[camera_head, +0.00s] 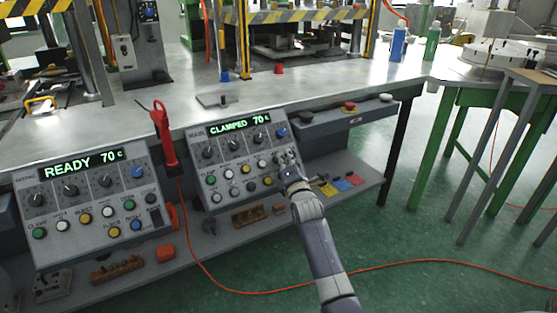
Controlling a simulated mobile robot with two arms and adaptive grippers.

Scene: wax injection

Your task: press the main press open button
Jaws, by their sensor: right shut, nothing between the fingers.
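A control panel (196,146) with a green display reading CLAMPED 70 c stands tilted at the table's front edge. The button labels are too small to read, so I cannot tell which one is the open button. My right gripper (284,160) is shut and empty at the panel's lower right part, over the right end of the button rows. It hides some of the panel there; I cannot tell whether it touches a button. My left gripper is not in view.
A second panel (118,180) reading READY 70 c stands to the left. A red tool (163,135) hangs between the panels. An orange cable (420,262) crosses the green floor. A grey box with a red button (349,106) is at right. A lower shelf (350,205) holds coloured pieces.

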